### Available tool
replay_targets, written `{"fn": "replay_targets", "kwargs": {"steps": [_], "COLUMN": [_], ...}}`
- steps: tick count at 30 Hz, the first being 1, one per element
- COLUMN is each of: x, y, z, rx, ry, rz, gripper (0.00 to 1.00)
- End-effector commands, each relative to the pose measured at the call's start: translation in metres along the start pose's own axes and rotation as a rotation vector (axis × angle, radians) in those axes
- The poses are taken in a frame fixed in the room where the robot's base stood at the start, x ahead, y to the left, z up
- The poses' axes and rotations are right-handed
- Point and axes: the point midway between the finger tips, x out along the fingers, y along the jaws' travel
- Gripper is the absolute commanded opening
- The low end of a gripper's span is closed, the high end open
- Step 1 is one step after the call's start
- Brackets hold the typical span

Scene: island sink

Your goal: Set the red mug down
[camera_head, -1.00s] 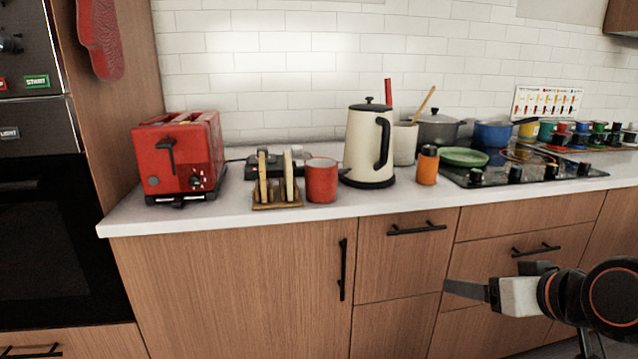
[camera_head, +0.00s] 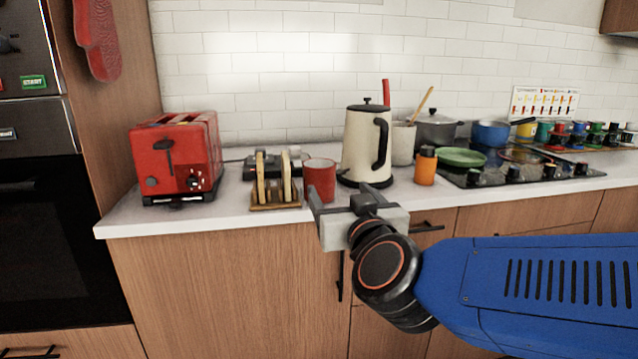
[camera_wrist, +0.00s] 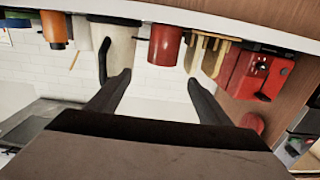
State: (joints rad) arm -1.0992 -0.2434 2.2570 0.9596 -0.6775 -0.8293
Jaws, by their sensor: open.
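The red mug (camera_head: 319,179) stands upright on the white counter, between the toast rack and the cream kettle. My gripper (camera_head: 338,198) is open and empty in front of the counter, just on the near side of the mug. Its left finger overlaps the mug's lower right in the head view. In the wrist view, which is upside down, the mug (camera_wrist: 165,45) lies ahead, in the gap between the open fingers (camera_wrist: 158,88). The fingers do not appear to touch it.
A wooden toast rack (camera_head: 274,200) stands close left of the mug, with the red toaster (camera_head: 178,160) beyond it. The kettle (camera_head: 363,145) is close on the right, then an orange bottle (camera_head: 425,168). Bare counter (camera_head: 225,211) shows along the front edge.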

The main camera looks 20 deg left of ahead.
Motion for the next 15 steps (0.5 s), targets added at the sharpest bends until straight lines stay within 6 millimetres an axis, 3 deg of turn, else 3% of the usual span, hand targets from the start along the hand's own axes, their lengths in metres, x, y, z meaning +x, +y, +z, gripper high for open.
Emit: {"fn": "replay_targets", "kwargs": {"steps": [5,15], "x": [0.007,0.062], "y": [-0.007,-0.005], "z": [-0.001,-0.001], "rx": [-0.005,-0.005], "ry": [0.008,0.009], "rz": [0.011,0.013], "gripper": [0.72,0.72]}}
